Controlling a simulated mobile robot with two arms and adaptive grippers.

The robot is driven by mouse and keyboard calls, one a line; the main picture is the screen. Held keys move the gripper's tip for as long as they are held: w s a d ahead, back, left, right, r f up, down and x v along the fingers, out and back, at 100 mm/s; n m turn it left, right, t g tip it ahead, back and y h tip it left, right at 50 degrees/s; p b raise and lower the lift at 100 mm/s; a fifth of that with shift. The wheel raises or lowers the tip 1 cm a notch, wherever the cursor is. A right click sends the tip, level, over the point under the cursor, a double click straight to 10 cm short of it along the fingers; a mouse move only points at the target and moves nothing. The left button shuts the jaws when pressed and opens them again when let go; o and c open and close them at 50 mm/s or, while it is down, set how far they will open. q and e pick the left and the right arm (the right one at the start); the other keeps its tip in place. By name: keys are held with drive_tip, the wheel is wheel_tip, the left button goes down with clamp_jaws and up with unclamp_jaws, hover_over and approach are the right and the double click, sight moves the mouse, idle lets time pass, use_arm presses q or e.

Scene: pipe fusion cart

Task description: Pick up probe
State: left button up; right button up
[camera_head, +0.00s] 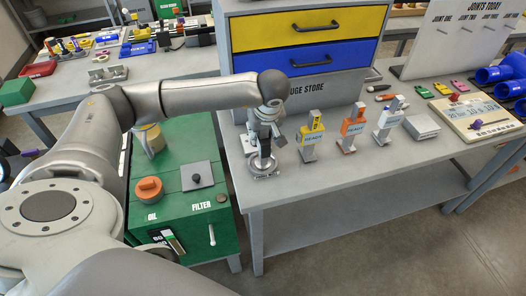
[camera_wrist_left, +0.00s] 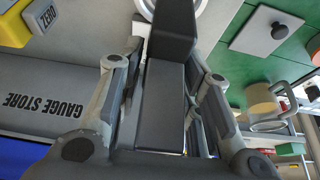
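My left gripper (camera_head: 263,160) points down at the front left of the grey bench, over a round pale ring base. In the left wrist view, a long dark grey bar (camera_wrist_left: 161,105) lies between the fingers of that gripper. It may be the probe, but I cannot tell for certain. The finger links stand close on both sides of the bar, and I cannot tell whether they clamp it. Part of the pale ring (camera_wrist_left: 196,8) shows beyond the bar. My right gripper is not in view.
Yellow (camera_head: 312,137), orange (camera_head: 352,128) and white (camera_head: 389,120) gauges stand just right of the gripper. The gauge store cabinet (camera_head: 300,45) stands behind. A green cart (camera_head: 185,190) with an orange knob (camera_head: 149,189) is at left. The bench front is clear.

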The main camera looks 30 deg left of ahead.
use_arm(q)
clamp_jaws()
drive_tip(key=shift+w, duration=0.1)
drive_tip(key=shift+r+b, duration=0.5)
drive_tip(key=shift+r, duration=0.05)
drive_tip(key=s+d+r+b, duration=0.1)
drive_tip(key=s+r+b, duration=0.2)
drive_tip(key=s+r, duration=0.9)
drive_tip(key=shift+s, duration=1.05)
drive_tip(key=shift+d, duration=0.1)
